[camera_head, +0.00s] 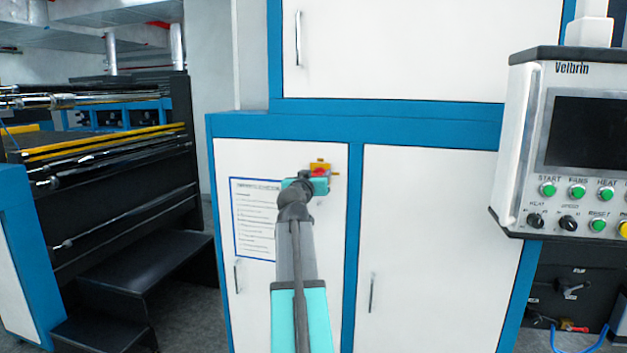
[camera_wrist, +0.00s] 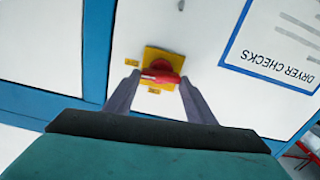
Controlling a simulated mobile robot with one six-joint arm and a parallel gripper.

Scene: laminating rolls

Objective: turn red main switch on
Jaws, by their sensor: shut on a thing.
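The red main switch (camera_wrist: 160,76) sits on a yellow plate (camera_wrist: 163,57) on a white cabinet door. In the head view the red switch (camera_head: 319,172) shows only in part, with the yellow plate (camera_head: 320,166) above it, because my arm covers the rest. My gripper (camera_wrist: 159,84) has its two grey fingers on either side of the red handle, shut on it. The handle lies roughly crosswise in the wrist view. In the head view my gripper (camera_head: 318,181) is at the switch, its fingers hard to make out.
A "Dryer checks" sheet (camera_head: 255,218) is on the same door, left of the switch. Door handles (camera_head: 238,276) stick out lower down. A control panel (camera_head: 570,150) with green buttons hangs at right. Black steps (camera_head: 140,275) and a roller machine (camera_head: 110,150) stand at left.

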